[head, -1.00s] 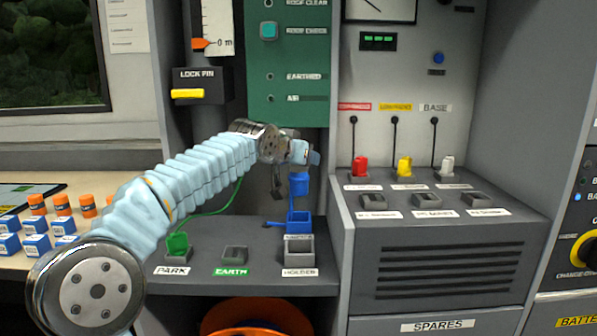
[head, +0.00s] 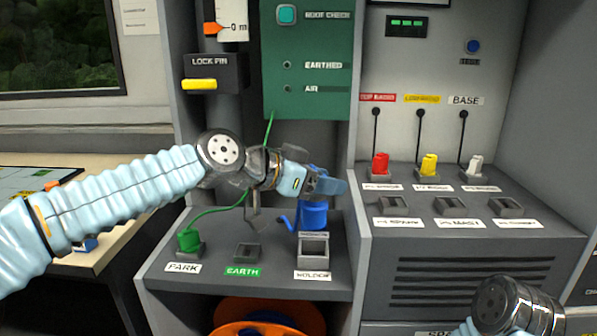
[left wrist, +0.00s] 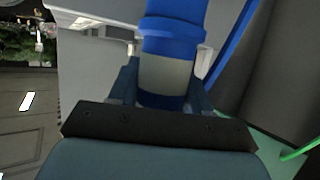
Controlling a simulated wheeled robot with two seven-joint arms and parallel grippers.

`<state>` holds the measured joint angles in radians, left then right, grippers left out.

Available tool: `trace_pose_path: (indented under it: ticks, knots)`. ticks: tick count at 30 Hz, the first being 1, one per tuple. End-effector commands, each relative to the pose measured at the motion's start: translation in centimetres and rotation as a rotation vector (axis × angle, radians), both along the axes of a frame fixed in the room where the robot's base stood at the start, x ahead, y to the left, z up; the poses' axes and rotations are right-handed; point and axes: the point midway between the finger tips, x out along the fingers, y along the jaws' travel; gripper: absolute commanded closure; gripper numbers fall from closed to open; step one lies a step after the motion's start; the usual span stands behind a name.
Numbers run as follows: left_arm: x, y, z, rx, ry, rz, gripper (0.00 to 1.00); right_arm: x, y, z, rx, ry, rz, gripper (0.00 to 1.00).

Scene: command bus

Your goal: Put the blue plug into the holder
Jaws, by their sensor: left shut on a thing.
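The blue plug (head: 313,217) shows below the fingers of my left gripper (head: 328,186) in the head view, directly behind the grey holder (head: 313,248). The left gripper is shut on the plug. In the left wrist view the plug (left wrist: 172,42), blue with a grey band, sits between the fingers (left wrist: 158,85). The holder is a grey open box with a HOLDER label in front, and it looks empty. The plug covers the blue socket behind the holder, so I cannot tell whether it touches it. My right gripper is out of view.
A green plug (head: 189,240) stands at PARK and an empty EARTH socket (head: 248,251) lies beside it. Red (head: 380,163), yellow (head: 428,165) and white (head: 475,165) plugs stand on the raised grey console (head: 450,225) at right. An orange reel (head: 265,315) is below.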

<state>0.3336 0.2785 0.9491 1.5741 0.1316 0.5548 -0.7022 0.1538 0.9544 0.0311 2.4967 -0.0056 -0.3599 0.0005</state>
Motion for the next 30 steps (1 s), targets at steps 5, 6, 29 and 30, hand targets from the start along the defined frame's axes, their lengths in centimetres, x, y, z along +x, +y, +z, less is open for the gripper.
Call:
trace_pose_path:
  ticks: [5, 6, 29, 30]
  knots:
    - [0.0, 0.1, -0.7, 0.000, 0.000, 0.002, 0.88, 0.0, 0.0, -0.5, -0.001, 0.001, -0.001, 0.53]
    - [0.1, 0.1, -0.8, 0.000, 0.000, 0.002, 0.88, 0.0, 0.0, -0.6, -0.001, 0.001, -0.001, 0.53]
    - [0.1, 0.1, -5.2, 0.000, 0.000, 0.005, 0.88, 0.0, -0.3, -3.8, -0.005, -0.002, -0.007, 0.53]
    - [0.1, 0.1, -5.4, 0.000, 0.000, 0.005, 0.88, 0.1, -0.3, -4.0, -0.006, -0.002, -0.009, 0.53]
